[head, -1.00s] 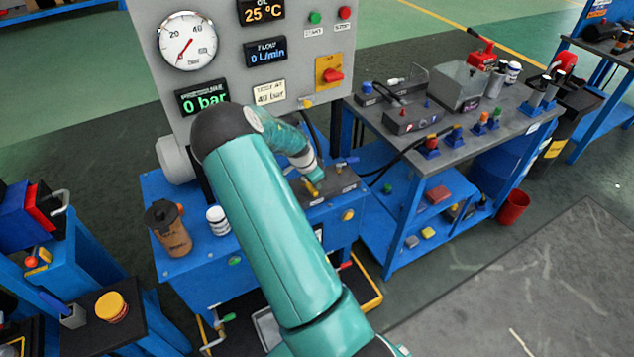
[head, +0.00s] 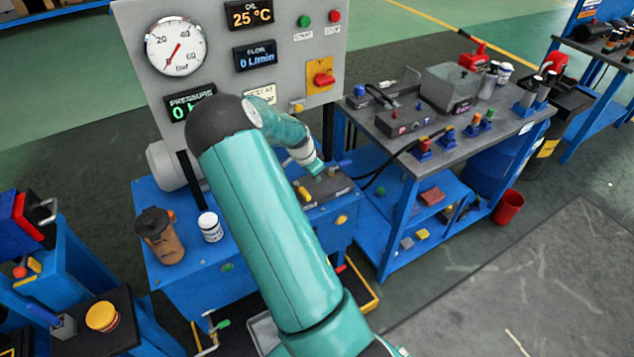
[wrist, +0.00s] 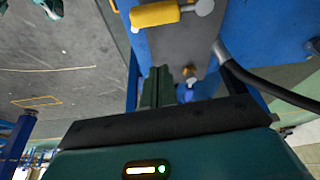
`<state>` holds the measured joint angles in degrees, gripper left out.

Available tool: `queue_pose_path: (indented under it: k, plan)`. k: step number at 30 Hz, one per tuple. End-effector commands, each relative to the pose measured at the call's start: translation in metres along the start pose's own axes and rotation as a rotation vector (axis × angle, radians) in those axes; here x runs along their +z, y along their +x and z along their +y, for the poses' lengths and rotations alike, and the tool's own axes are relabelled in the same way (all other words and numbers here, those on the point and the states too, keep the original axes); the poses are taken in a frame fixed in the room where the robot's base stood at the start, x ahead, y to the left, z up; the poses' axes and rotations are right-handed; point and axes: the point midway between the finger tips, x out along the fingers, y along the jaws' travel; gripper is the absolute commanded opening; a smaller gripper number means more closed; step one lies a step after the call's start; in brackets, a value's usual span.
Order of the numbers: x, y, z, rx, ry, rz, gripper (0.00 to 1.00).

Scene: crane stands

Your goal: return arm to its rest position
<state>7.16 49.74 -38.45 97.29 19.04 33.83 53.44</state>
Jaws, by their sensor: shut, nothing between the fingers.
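My teal arm reaches across the blue crane stand (head: 185,278) in the head view. My gripper (head: 318,169) is at the arm's far end, close to the grey valve block (head: 328,188) on the stand's top. In the wrist view, my gripper (wrist: 166,88) shows as dark green fingers, shut with nothing held. A yellow valve handle (wrist: 155,14) lies just beyond the fingertips, apart from them; it also shows in the head view (head: 303,193). I cannot tell the exact gap between the fingers and the block.
A gauge panel (head: 222,70) rises behind the stand. A brown flask (head: 160,237) and a white jar (head: 210,227) stand left of my arm. A workbench (head: 480,136) with tools is at right, with hoses between. Open floor (head: 540,270) lies front right.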

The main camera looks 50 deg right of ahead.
Motion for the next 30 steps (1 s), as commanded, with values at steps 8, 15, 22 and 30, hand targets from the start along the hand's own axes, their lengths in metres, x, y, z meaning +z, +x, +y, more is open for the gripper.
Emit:
queue_pose_path:
  k: [8,15,22,30]
  plan:
    - [0.002,-0.051,-0.001,-0.001,0.0,0.001,0.0]
    - [0.001,-0.062,0.0,0.001,0.002,0.001,0.0]
    - [0.001,-0.061,0.0,0.002,0.002,0.001,0.0]
    - [-0.001,-0.06,0.002,0.002,0.002,0.001,0.0]
